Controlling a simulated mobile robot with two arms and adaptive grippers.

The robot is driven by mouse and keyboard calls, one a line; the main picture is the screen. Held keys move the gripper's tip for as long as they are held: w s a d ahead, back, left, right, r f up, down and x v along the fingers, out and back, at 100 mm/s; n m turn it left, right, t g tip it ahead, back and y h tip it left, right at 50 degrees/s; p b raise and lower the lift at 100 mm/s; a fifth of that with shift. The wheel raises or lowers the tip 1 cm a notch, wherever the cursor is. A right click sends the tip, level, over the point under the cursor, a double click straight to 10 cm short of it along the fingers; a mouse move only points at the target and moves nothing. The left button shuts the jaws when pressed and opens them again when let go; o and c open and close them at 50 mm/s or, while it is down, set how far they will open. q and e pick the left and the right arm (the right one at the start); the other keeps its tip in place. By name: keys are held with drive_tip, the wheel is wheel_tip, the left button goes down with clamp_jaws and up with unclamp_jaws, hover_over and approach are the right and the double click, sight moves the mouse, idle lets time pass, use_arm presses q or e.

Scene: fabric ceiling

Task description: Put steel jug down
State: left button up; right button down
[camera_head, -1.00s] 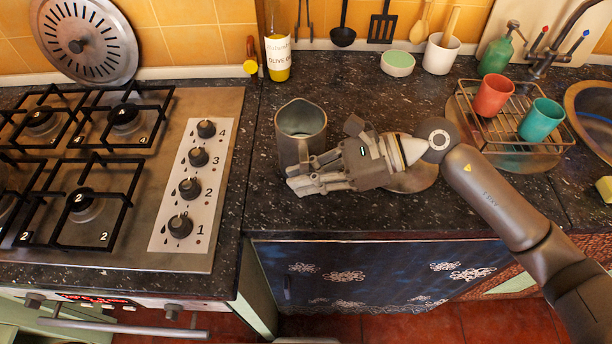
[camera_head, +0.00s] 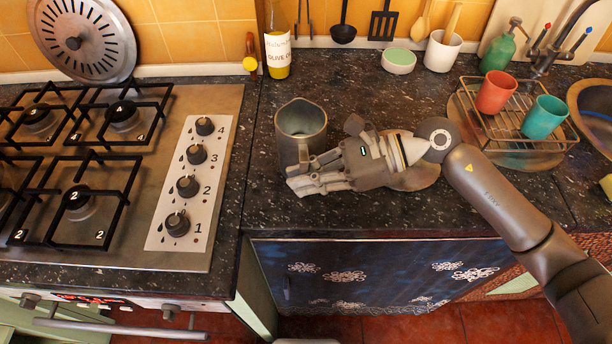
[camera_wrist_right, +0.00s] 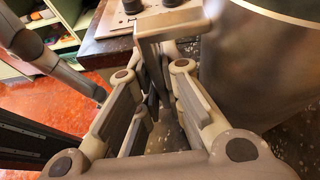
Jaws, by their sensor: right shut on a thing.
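The steel jug (camera_head: 300,122) is upright at the worktop, between the hob and the dish rack, with its open top towards my head camera. My right gripper (camera_head: 300,178) is at its near side, shut on the jug's handle. In the right wrist view the jug's body (camera_wrist_right: 262,62) fills the upper right, and the handle (camera_wrist_right: 168,25) stands between the fingers. I cannot tell for sure whether the jug's base touches the worktop. My left gripper is out of view.
The gas hob (camera_head: 150,235) lies to the left. An olive oil bottle (camera_head: 277,55), a green-topped bowl (camera_head: 398,62) and a white utensil pot (camera_head: 441,52) stand behind. A wire rack (camera_head: 508,128) holds red (camera_head: 496,92) and teal (camera_head: 543,117) cups. The speckled worktop (camera_head: 350,212) is clear in front.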

drive_tip(key=c, duration=1.5)
unclamp_jaws()
drive_tip(key=shift+f, duration=0.1)
drive_tip(key=shift+d, duration=0.1)
drive_tip(key=v, duration=1.2)
drive_tip(key=shift+s, duration=0.1)
drive_tip(key=shift+r, duration=0.25)
